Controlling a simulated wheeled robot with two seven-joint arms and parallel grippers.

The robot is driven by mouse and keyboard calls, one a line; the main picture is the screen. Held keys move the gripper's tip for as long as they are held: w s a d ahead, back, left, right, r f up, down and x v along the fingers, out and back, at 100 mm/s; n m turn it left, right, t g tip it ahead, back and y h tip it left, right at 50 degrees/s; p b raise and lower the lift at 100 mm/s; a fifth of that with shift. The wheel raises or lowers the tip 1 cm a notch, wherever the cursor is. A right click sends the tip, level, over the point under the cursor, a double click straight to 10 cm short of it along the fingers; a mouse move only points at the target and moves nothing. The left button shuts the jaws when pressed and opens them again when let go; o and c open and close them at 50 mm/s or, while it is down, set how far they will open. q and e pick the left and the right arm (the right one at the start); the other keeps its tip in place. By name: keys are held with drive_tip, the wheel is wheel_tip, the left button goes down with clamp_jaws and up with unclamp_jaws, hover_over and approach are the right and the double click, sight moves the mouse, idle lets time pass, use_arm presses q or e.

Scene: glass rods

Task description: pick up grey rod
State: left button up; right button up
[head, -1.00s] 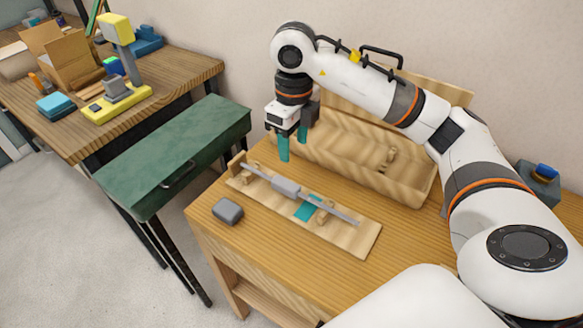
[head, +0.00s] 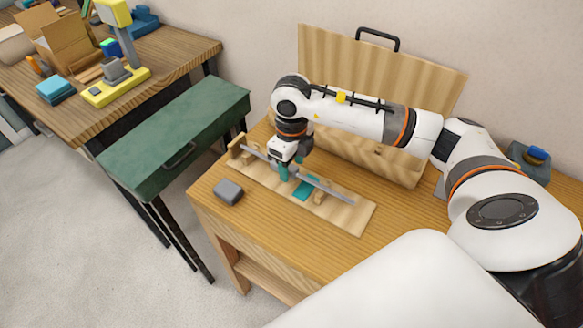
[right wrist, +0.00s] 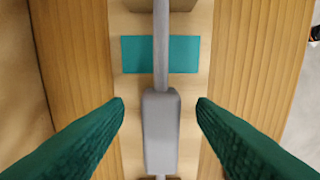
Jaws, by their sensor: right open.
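The grey rod (head: 325,187) lies across the supports of a light wooden rack on the table. In the right wrist view its thicker grey block (right wrist: 161,130) shows with the thin rod (right wrist: 161,50) running up from it. My right gripper (head: 291,177) is low over the rod's middle. In the right wrist view its green fingers (right wrist: 160,105) are open, one on each side of the grey block, with a gap on both sides. A teal patch (right wrist: 137,54) marks the rack's base beside the rod. My left gripper is not in view.
A dark grey rounded block (head: 228,191) sits in front of the rack. An open wooden case (head: 400,168) with a raised lid (head: 380,80) stands behind. A green cabinet (head: 170,140) and a cluttered workbench are at the left.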

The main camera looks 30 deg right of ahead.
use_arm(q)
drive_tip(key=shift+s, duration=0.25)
use_arm(e)
drive_tip(key=shift+c, duration=0.2)
